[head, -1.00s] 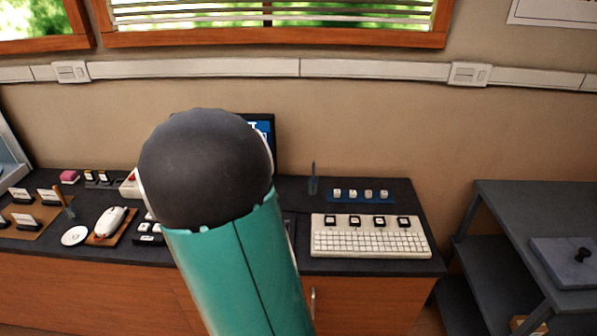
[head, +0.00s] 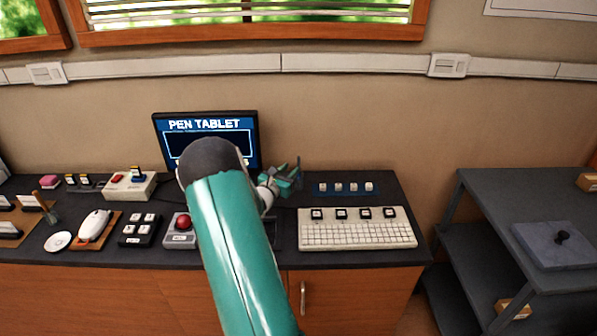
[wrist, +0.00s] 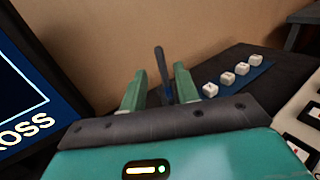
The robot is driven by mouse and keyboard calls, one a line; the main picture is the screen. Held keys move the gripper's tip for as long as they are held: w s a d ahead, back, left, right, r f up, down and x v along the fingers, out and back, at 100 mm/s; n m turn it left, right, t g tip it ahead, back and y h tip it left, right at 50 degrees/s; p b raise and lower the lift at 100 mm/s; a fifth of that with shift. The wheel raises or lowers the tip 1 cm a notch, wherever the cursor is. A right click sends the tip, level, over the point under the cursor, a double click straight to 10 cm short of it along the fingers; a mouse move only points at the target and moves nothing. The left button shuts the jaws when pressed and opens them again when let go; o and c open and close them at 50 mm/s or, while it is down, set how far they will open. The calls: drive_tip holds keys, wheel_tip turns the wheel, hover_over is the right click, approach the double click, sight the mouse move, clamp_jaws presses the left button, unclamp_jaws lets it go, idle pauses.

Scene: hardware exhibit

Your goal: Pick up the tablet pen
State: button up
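The tablet pen (wrist: 159,62) is a thin dark blue stick standing upright on the dark counter in the wrist view. Its upper part shows between my two fingers, and its lower end shows beside the right finger. My gripper (wrist: 158,87) has its green fingers apart, with the pen beyond or between them; I cannot tell how deep it is.
A white keyboard (head: 358,236) lies right of my arm, with a blue strip of white keycaps (head: 322,188) behind it. A red trackball (head: 183,222), a keypad (head: 140,229) and a mouse (head: 95,225) are on the left. The wall is close behind.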

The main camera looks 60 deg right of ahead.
sight(298, 162)
drive_tip(key=d, duration=0.7)
drive_tip(key=shift+s, duration=0.2)
clamp_jaws()
